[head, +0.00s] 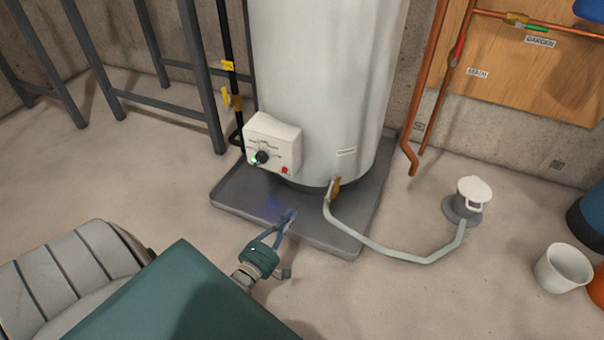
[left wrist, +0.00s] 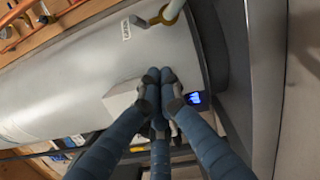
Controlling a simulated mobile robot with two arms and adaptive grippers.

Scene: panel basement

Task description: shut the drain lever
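The brass drain valve (head: 336,188) is low on the front of the white water heater (head: 325,80), with a pale hose (head: 400,258) running from it. The valve also shows at the top of the left wrist view (left wrist: 170,12). A small pale piece sticks out beside it there; I cannot tell whether it is the lever, or how the lever is turned. My left gripper (head: 290,215) is over the grey drip pan (head: 320,235), left of and nearer than the valve, apart from it. Its blue fingers (left wrist: 159,76) meet at the tips with nothing between them. My right gripper is out of view.
A white control box (head: 273,142) with a dark knob and red button juts from the tank. The hose ends at a floor drain (head: 463,208). A white bucket (head: 563,268) stands at right. Black pipe with yellow handles (head: 236,102) and grey rails are at left.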

